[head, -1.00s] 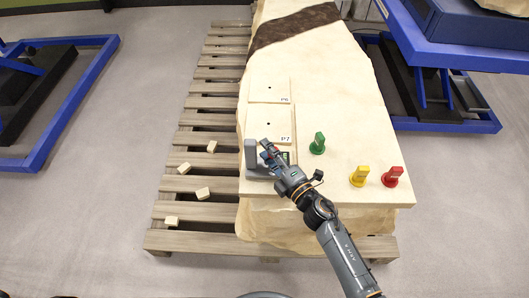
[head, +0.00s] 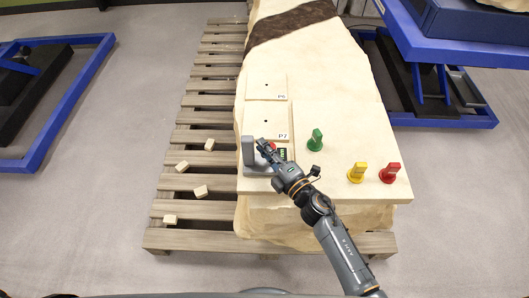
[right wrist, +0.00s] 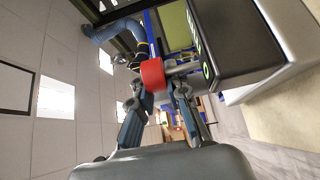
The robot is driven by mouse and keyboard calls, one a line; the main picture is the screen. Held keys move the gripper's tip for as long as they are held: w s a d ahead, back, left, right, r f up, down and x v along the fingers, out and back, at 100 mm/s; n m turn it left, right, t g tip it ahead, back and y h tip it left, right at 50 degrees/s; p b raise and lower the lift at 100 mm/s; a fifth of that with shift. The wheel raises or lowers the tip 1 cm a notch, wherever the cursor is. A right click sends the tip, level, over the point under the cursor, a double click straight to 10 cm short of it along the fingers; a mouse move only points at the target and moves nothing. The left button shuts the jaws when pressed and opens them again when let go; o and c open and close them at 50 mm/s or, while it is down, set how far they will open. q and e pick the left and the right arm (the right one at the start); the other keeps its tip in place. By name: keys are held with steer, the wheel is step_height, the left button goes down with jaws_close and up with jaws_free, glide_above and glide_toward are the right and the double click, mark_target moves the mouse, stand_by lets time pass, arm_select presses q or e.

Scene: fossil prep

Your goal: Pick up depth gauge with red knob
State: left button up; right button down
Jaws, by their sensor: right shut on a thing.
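The depth gauge is a dark box with a small green display (head: 282,153) and a red knob (head: 271,147). It is at the grey upright block and base (head: 248,153) near the slab's left edge. My right gripper (head: 264,146) is at the gauge, its fingers closed in around the red knob. In the right wrist view the red knob (right wrist: 152,75) sits between the fingertips (right wrist: 163,92), with the dark gauge body (right wrist: 235,40) beyond. I cannot tell whether the gauge is clear of its base. My left gripper is not in view.
Plates P7 (head: 267,117) and P6 (head: 266,85) lie behind the gauge. Green (head: 315,139), yellow (head: 357,172) and red (head: 390,172) knobbed pieces stand to the right on the pale slab (head: 335,110). Small blocks lie on the wooden pallet (head: 190,212).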

steer(key=shift+w+r+p, duration=0.1)
steer(key=shift+r+p, duration=0.2)
steer(key=shift+r, duration=0.4)
step_height(320, 180, up, 2)
steer(key=shift+r+p, duration=0.25)
steer(key=shift+p, duration=0.4)
arm_select(q)
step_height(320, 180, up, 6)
steer(key=p, duration=0.4)
arm_select(e)
steer(key=s+a+r, duration=0.2)
steer(key=s+r, duration=0.7)
steer(key=s, duration=0.4)
steer(key=w+f, duration=0.5)
steer(key=w, duration=0.8)
arm_select(q)
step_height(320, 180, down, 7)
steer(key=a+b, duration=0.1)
steer(key=b, duration=0.6)
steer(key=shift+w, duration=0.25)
arm_select(e)
steer(key=f, duration=0.6)
steer(key=shift+s+d+f, duration=0.2)
steer(key=shift+s+f, duration=0.05)
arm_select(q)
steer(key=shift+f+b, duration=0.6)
arm_select(e)
steer(key=shift+f, duration=0.55)
